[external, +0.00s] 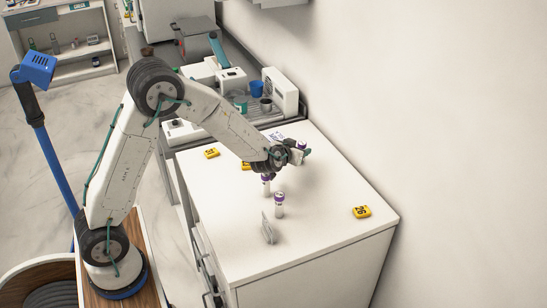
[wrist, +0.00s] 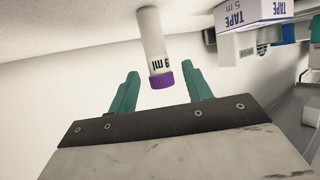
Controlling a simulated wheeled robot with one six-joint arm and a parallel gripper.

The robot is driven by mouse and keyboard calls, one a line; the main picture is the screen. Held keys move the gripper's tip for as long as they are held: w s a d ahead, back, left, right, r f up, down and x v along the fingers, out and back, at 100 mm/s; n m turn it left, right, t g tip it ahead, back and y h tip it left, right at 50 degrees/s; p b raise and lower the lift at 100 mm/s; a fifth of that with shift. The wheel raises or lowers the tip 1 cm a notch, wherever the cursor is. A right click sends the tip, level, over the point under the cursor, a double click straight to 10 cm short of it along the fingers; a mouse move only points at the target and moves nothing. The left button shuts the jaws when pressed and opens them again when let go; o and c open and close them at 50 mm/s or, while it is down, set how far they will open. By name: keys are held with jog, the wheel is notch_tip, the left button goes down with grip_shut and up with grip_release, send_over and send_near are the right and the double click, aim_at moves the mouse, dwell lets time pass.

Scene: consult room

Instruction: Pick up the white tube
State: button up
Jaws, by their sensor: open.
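In the wrist view, a white tube (wrist: 153,42) with a purple cap and black print appears between the fingers of my gripper (wrist: 160,73). The teal fingers are spread, with visible gaps on both sides of the tube. In the external view, my gripper (external: 301,154) is over the far part of the white counter, with a purple-capped tube (external: 302,145) beside its fingers. Contact with the fingers cannot be told.
The white counter (external: 340,245) has free room at its front right. A small grey upright plate (external: 268,228) stands near the front. A tape box (wrist: 250,15) shows in the wrist view. A wall borders the right.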

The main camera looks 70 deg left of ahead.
jog(key=x, duration=0.3)
jog(key=shift+f, duration=0.4)
jog(key=c, duration=1)
jog(key=shift+o, duration=0.2)
